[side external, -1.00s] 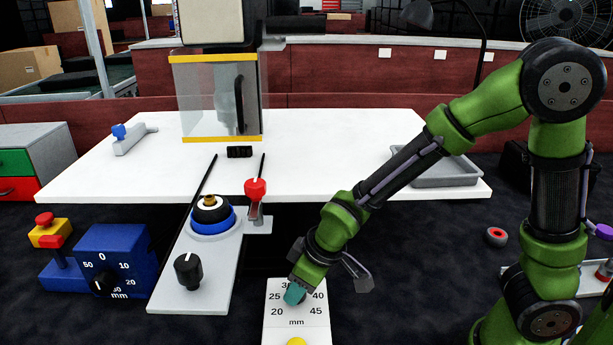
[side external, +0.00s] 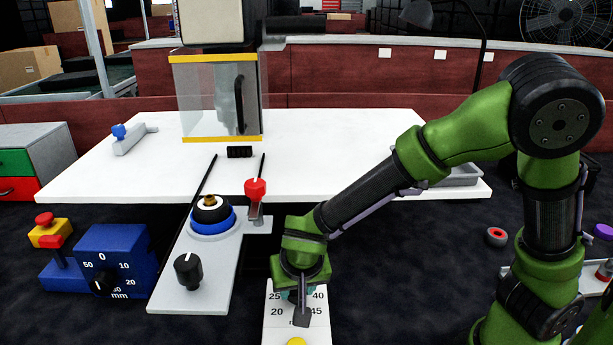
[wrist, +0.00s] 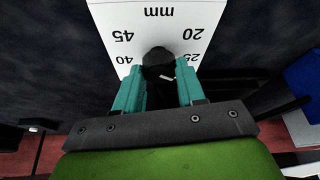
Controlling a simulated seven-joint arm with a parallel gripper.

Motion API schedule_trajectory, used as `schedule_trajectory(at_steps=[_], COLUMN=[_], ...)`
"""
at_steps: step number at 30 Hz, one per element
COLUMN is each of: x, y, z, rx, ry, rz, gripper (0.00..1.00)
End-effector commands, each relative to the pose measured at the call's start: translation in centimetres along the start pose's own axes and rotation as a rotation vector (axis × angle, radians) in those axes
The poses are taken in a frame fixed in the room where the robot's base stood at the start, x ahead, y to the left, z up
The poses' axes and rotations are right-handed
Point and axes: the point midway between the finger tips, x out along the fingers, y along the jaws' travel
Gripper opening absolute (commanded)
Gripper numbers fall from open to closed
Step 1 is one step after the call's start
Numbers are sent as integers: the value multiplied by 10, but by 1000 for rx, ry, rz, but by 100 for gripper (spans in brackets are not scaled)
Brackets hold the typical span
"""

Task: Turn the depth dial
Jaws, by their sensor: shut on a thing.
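The dial panel (side external: 275,335) is a white plate at the front centre, marked in mm with 20, 25, 40 and 45 visible. Its black dial knob (wrist: 158,60) shows between the teal fingers in the wrist view, with a short white mark on it. My gripper (wrist: 159,69) is shut on the knob, one finger on each side. In the side external view my gripper (side external: 297,297) is over the panel and hides most of the knob and the upper numbers.
A blue box (side external: 115,250) with another mm dial stands at the left. A grey plate (side external: 205,275) with a black knob (side external: 188,271) lies beside the panel. The white table (side external: 340,150) is behind.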

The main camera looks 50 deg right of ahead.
Motion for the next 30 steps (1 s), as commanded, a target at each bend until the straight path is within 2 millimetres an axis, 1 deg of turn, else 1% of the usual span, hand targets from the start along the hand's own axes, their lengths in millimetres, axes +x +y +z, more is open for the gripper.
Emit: schedule_trajectory(at_steps=[6,15,21,30], x=[0,0,0,0], y=[-2,-3,-4,-4], z=[0,0,0,0], rx=[190,403,491,545], ry=[-1,-2,-3,-3], rz=[80,167,203,227], gripper=[9,9,9,9])
